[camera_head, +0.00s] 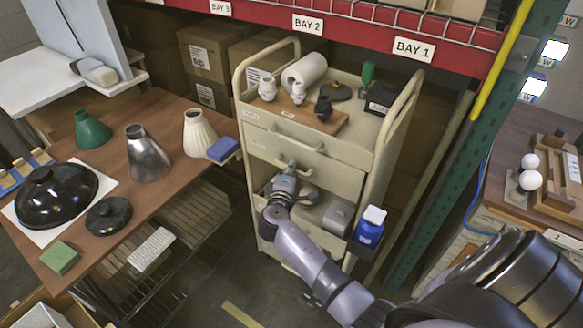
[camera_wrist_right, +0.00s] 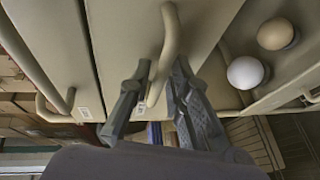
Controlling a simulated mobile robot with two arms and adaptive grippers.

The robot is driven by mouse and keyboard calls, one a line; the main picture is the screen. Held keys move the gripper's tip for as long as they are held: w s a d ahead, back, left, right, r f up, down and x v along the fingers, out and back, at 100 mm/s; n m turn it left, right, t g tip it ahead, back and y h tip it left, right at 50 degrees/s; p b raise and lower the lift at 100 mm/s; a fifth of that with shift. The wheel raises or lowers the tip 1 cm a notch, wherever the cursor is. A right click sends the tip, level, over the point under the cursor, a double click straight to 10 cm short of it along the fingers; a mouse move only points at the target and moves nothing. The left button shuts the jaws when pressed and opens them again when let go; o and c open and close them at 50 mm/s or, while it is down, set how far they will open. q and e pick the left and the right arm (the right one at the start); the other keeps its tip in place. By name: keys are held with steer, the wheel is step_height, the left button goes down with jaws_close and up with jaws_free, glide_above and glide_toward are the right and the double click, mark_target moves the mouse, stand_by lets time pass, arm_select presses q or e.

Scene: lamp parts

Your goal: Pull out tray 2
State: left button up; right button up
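The upper drawer (camera_head: 325,160) has a curved handle and looks closed. The lower drawer (camera_head: 335,181) sits below it and also looks closed; its label is too small to read. My right gripper (camera_head: 284,180) is at the lower drawer's front and partly hides it. In the right wrist view, my gripper (camera_wrist_right: 162,78) is open, with one finger on each side of the lower drawer's handle (camera_wrist_right: 169,40). A gap seems to show between fingers and handle. My left gripper is not in view.
Lamp parts stand on the cart's top (camera_head: 345,77). A wooden table (camera_head: 120,215) with lampshades is left. Green rack post is right.

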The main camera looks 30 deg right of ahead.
steer(key=shift+w+d, duration=0.25)
steer(key=shift+c, duration=0.3)
jaws_close()
stand_by(0.4)
